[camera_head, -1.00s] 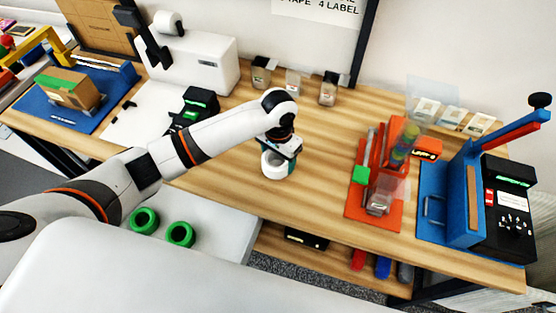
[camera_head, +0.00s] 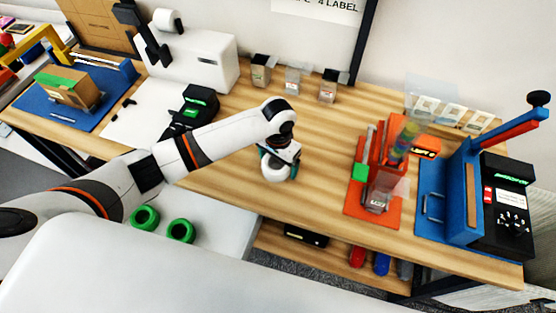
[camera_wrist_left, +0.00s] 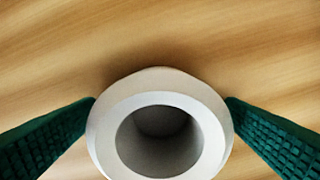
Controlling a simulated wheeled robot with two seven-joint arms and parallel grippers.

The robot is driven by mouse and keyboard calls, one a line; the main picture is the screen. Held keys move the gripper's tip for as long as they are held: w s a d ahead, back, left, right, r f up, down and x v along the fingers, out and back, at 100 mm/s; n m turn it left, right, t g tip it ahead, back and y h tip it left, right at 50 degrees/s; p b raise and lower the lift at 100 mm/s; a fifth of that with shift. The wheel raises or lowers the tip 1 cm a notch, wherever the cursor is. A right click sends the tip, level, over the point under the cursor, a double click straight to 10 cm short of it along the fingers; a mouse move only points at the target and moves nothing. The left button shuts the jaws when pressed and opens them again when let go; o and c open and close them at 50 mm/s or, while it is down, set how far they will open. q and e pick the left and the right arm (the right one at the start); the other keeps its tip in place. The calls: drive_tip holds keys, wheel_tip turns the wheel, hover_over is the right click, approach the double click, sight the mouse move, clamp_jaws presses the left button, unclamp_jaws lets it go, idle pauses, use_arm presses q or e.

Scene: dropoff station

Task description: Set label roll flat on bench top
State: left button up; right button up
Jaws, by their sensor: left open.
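The white label roll (camera_head: 274,170) is at the middle of the wooden bench top (camera_head: 235,180), just under my left gripper (camera_head: 279,163). In the left wrist view the roll (camera_wrist_left: 160,98) shows its round end and dark open core, with wood grain behind it. The green ridged fingers of the left gripper (camera_wrist_left: 160,125) stand open on either side of it. Their tips look very close to its sides; I cannot tell whether they touch. The gripper partly hides the roll in the head view. My right gripper is not in view.
An orange fixture (camera_head: 372,200) and a blue stand (camera_head: 448,205) with a black device are to the right. Small clear bins (camera_head: 292,80) line the back. A white printer (camera_head: 205,62) and black scanner (camera_head: 195,105) are at the left. Bare wood surrounds the roll.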

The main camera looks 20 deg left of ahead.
sight(278, 167)
use_arm(q)
wheel_tip(278, 167, up, 12)
drive_tip(key=b, duration=0.1)
drive_tip(key=shift+r, duration=0.15)
idle(0.6)
